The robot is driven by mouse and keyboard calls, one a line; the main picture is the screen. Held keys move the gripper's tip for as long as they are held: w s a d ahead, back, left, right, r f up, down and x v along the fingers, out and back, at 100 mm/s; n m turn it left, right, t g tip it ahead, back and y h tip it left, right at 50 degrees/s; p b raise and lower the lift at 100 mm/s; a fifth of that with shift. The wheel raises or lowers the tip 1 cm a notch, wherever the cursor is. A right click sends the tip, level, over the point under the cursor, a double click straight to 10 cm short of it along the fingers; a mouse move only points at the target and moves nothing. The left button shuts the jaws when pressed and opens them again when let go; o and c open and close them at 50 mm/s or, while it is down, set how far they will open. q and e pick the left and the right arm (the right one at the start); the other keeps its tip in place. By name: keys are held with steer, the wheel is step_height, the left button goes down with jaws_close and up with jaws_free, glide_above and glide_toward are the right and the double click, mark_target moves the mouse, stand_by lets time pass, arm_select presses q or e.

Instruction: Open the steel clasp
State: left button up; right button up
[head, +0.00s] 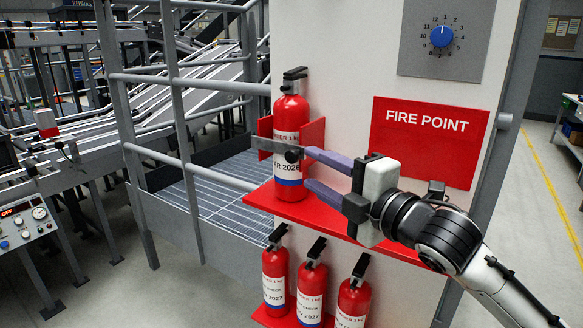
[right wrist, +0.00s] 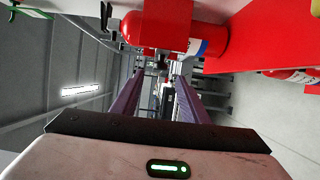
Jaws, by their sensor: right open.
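A red fire extinguisher (head: 287,118) stands upright on a red shelf (head: 300,208), held by a red bracket. The steel clasp (head: 270,146) is a grey bar across the front of the extinguisher, with a dark knob at its right end. My right gripper (head: 307,168) reaches in from the right, open, its purple fingers one above the other. The upper fingertip is close to the knob; I cannot tell whether they touch. In the right wrist view the extinguisher (right wrist: 213,36) is beyond the fingers, and small dark parts show between the tips. My left gripper is out of sight.
A red FIRE POINT sign (head: 428,142) and a grey dial plate (head: 445,38) are on the white panel behind my right gripper. Several smaller extinguishers (head: 312,287) stand below the shelf. A grey railing (head: 180,115) and grating lie to the left.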

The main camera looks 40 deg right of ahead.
mark_target(296, 158)
steer(key=w, duration=0.7)
steer(key=shift+w+d+r, duration=0.1)
steer(key=shift+w+d, duration=0.05)
steer(key=shift+w, duration=0.7)
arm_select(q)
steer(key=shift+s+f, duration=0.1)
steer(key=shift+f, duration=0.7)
arm_select(e)
jaws_close()
